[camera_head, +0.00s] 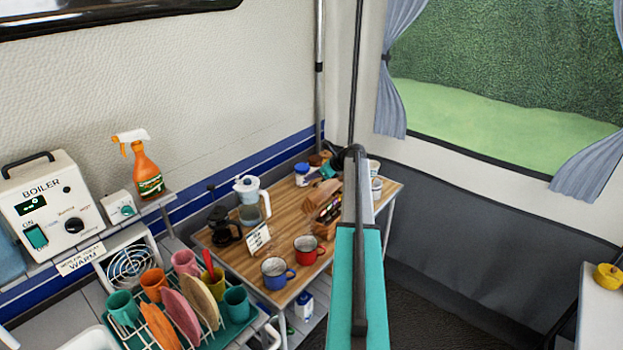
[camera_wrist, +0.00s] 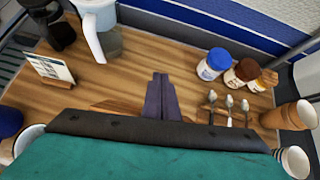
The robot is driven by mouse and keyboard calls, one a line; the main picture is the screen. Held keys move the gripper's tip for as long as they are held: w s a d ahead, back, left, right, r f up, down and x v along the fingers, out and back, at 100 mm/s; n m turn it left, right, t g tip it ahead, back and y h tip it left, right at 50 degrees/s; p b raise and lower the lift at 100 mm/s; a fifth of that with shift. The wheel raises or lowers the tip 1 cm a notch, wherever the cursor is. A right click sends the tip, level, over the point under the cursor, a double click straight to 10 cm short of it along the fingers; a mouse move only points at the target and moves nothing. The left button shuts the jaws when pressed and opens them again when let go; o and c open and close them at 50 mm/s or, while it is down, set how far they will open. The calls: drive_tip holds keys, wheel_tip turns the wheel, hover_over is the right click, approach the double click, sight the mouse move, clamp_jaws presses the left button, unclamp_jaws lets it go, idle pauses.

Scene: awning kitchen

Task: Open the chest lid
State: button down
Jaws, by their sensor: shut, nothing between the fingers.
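A small wooden chest (camera_head: 324,230) stands on the wooden table, behind the red mug. A row of coloured items shows at its top, partly hidden by my arm; I cannot make out how its lid lies. My gripper (camera_wrist: 160,78) shows in the wrist view with its dark fingers together, empty, over the table top. Its teal housing covers the lower part of that view and hides most of what is below. Light wood edges show on either side of the fingers, and I cannot tell whether the fingers touch them.
The table (camera_head: 245,262) also carries a red mug (camera_head: 307,250), a blue mug (camera_head: 277,273), a water jug (camera_head: 250,200), a coffee press (camera_head: 222,228) and a small sign (camera_head: 258,239). Jars (camera_wrist: 213,64), spoons (camera_wrist: 229,103) and stacked cups (camera_wrist: 288,116) are right of the fingers in the wrist view.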

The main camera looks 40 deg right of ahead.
idle(0.5)
drive_tip(key=shift+s+r, duration=0.1)
drive_tip(key=shift+s, duration=0.05)
drive_tip(key=b+v, duration=0.4)
drive_tip(key=v, duration=0.9)
drive_tip(key=shift+s+r, duration=0.2)
drive_tip(key=shift+a+f, duration=0.1)
drive_tip(key=shift+f, duration=0.05)
